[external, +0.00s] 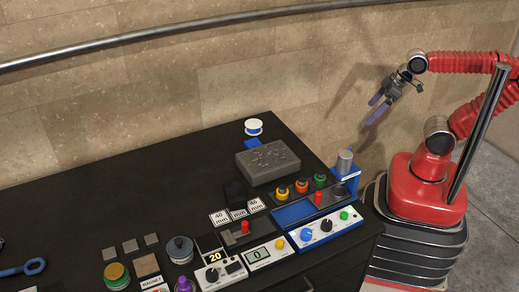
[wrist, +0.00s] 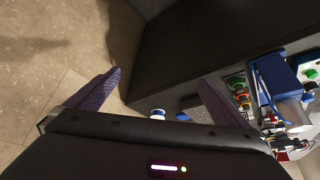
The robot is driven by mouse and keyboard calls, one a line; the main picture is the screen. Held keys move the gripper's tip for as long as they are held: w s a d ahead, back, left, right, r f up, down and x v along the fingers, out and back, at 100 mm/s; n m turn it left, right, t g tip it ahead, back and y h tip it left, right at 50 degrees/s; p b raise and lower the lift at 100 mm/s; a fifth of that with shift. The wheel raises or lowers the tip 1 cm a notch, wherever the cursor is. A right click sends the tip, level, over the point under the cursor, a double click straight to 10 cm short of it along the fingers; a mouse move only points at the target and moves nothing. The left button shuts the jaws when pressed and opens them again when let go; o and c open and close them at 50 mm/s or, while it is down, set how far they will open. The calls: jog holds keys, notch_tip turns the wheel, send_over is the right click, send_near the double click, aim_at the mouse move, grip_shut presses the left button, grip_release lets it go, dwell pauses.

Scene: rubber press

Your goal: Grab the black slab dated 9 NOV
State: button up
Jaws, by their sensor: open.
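My gripper (external: 374,107) hangs open and empty in the air at the upper right, beyond the right end of the black table (external: 110,210). Its two purple fingers also show wide apart in the wrist view (wrist: 159,78), with nothing between them. A small black slab-like piece (external: 236,194) lies on the table behind the white mm tags, left of the grey block. It is dark on dark, and I cannot read a date on it. No "9 NOV" marking is legible in either view.
A blue press (external: 344,175) with a metal cylinder stands at the right end, near coloured knobs and control boxes (external: 325,228). The table's left part is mostly clear.

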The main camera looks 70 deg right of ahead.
aim_at(234, 191)
jog(key=shift+w, duration=0.1)
jog(key=w+a+n+t+y, duration=0.15)
jog(key=w+a, duration=0.45)
jog(key=w, duration=0.7)
jog(key=w+a+f+n+t+y, duration=0.1)
jog(key=w+a, duration=0.4)
jog(key=a, duration=0.1)
jog(key=w+a+f+n+t+y, duration=0.1)
jog(key=w+a, duration=0.4)
jog(key=a, duration=0.2)
jog(key=w+a+f+n+t+y, duration=0.1)
jog(key=w+a, duration=0.4)
jog(key=a, duration=0.1)
jog(key=shift+w+a+f, duration=0.25)
jog(key=shift+w+f, duration=0.1)
jog(key=a+f+y, duration=0.1)
jog(key=a, duration=0.3)
jog(key=w+a+f+n+y, duration=0.1)
jog(key=a+f, duration=0.1)
jog(key=a, duration=0.2)
jog(key=w+a+f+n+t+y, duration=0.1)
jog(key=a+f, duration=0.1)
jog(key=a, duration=0.3)
jog(key=shift+w+f, duration=0.15)
jog(key=shift+w, duration=0.1)
jog(key=shift+x, duration=4.1)
